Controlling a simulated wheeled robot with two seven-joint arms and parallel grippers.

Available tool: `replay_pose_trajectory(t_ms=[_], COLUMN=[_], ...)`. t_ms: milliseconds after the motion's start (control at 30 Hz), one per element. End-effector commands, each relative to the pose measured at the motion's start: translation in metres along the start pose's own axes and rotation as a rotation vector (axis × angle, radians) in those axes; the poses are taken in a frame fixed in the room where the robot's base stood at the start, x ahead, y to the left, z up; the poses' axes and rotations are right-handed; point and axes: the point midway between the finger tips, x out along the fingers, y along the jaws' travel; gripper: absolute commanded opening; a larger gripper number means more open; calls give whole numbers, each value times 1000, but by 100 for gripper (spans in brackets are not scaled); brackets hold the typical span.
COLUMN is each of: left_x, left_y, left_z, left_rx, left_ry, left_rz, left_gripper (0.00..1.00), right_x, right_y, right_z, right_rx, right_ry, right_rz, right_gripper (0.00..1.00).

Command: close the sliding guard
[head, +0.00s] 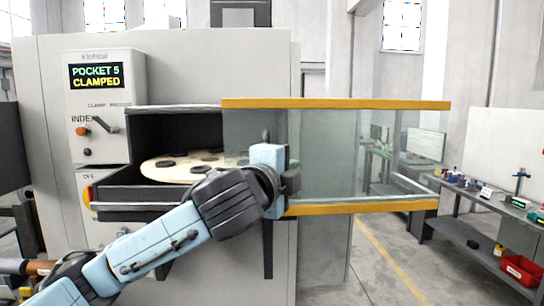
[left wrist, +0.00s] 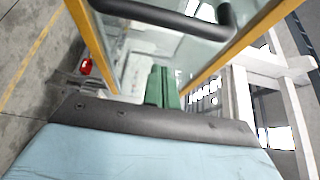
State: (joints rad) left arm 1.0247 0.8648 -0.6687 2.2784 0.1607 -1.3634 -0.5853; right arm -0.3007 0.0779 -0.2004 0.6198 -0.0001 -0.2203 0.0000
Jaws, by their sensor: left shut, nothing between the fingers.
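The sliding guard (head: 335,140) is a clear panel between yellow rails in the head view. It stands well to the right, covering only the right end of the machine's opening and reaching past the machine's edge. The left part of the opening is uncovered. A dark bar handle (left wrist: 175,22) on the guard crosses the top of the left wrist view; in the head view most of it is hidden behind my gripper. My left gripper (head: 291,180) is shut and empty, in front of the guard near its left end. I cannot tell whether it touches the handle. My right gripper is not in view.
A pale round table (head: 165,172) with dark pieces sits inside the opening. The control panel (head: 103,95) at left reads "POCKET 5 CLAMPED". A bench (head: 470,190) with small items and a red bin (head: 522,270) stand at right. The floor between is clear.

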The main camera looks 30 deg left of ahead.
Motion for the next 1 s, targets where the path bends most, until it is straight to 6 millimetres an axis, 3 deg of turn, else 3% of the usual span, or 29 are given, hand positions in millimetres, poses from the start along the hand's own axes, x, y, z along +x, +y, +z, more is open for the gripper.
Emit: replay_pose_trajectory(t_ms=[67, 200, 400, 1000], left_x=[17, 8, 3, 1], left_y=[-2, -1, 0, 0], left_z=[0, 20, 34, 44], left_rx=[0, 4, 2, 1], left_ry=[-2, -3, -1, -7], left_rz=[3, 0, 0, -1], left_gripper=[0, 0, 0, 0], right_x=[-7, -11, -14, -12], right_y=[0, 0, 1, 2], right_z=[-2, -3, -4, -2], right_rx=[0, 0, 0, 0], right_ry=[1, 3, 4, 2], right_rz=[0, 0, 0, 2], right_gripper=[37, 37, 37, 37])
